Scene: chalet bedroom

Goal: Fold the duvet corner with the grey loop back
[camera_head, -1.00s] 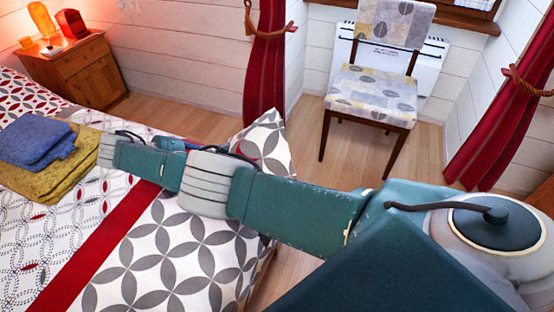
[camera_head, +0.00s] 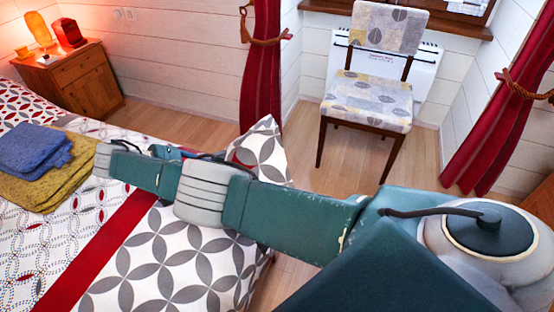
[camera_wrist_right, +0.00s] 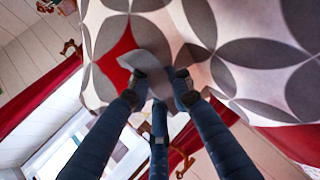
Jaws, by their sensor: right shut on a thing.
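The duvet (camera_head: 140,262) is white with grey leaf-like circles and a red band, and lies on the bed. Its patterned corner (camera_head: 262,150) stands raised at the far edge, behind my right arm. In the right wrist view the duvet's patterned cloth (camera_wrist_right: 240,60) fills the upper part. My right gripper (camera_wrist_right: 159,82) is shut there on the corner with the grey loop (camera_wrist_right: 148,62). In the head view my right arm reaches across the bed and mostly hides this gripper. My left gripper is not in view.
A blue towel (camera_head: 32,146) and a yellow one (camera_head: 40,190) lie stacked on the bed at left. A wooden nightstand (camera_head: 75,85) with lamps stands beyond. A chair (camera_head: 370,95) stands by the heater, between red curtains. Wood floor lies clear beyond the bed.

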